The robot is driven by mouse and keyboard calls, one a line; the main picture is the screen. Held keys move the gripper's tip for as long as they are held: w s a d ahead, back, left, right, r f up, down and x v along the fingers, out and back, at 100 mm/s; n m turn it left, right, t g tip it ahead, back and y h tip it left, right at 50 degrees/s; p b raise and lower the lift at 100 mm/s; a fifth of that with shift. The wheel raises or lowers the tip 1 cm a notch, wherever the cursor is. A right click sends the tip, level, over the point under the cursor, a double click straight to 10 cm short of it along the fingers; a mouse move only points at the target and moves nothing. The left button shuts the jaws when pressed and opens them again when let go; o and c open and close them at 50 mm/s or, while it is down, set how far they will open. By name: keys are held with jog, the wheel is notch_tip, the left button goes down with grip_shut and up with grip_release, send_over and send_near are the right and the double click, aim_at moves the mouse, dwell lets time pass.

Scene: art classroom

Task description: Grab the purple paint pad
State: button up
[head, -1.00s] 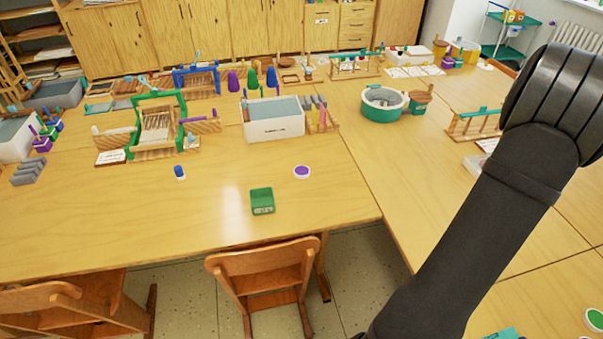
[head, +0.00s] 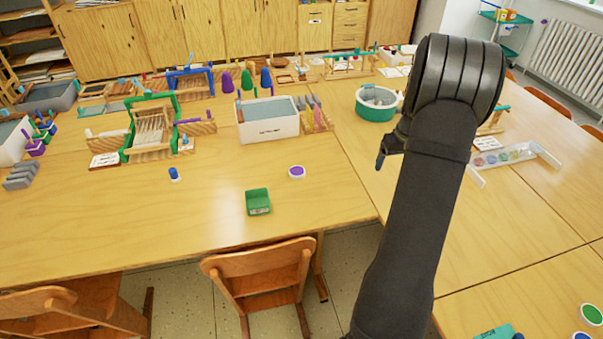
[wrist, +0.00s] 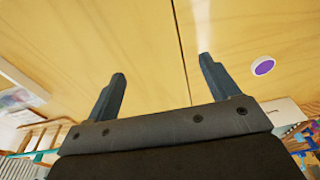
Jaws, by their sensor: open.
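The purple paint pad (head: 297,172) is a small white round with a purple top. It lies flat on the wooden table, right of the green box (head: 258,201). In the wrist view the pad (wrist: 263,67) shows at the right, beyond and to the right of the right finger. My gripper (wrist: 161,68) is open and empty, its two dark fingers wide apart over bare table. In the head view my gripper (head: 382,154) shows only in part at the left of my arm, to the right of the pad and apart from it.
A chair (head: 262,275) is at the front edge. Table around the pad is clear.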

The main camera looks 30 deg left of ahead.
jog(key=a+r+n, duration=0.1)
jog(key=a+n, duration=0.2)
jog(key=a, duration=1)
jog(key=n+y, duration=0.2)
jog(key=n, duration=0.2)
send_near(297, 171)
jog(key=shift+w+a+f, duration=0.25)
jog(key=shift+f, duration=0.2)
jog(key=shift+w+a+f, duration=0.25)
jog(key=shift+f, duration=0.15)
jog(key=shift+s+d+x, duration=0.1)
jog(key=shift+s+x, duration=0.05)
jog(key=shift+x, duration=0.85)
jog(key=shift+s+d+x, duration=0.1)
jog(key=shift+s+x, duration=0.05)
jog(key=shift+x, duration=0.9)
jog(key=shift+s+d+x, duration=0.1)
jog(key=shift+x, duration=0.9)
jog(key=c, duration=1.1)
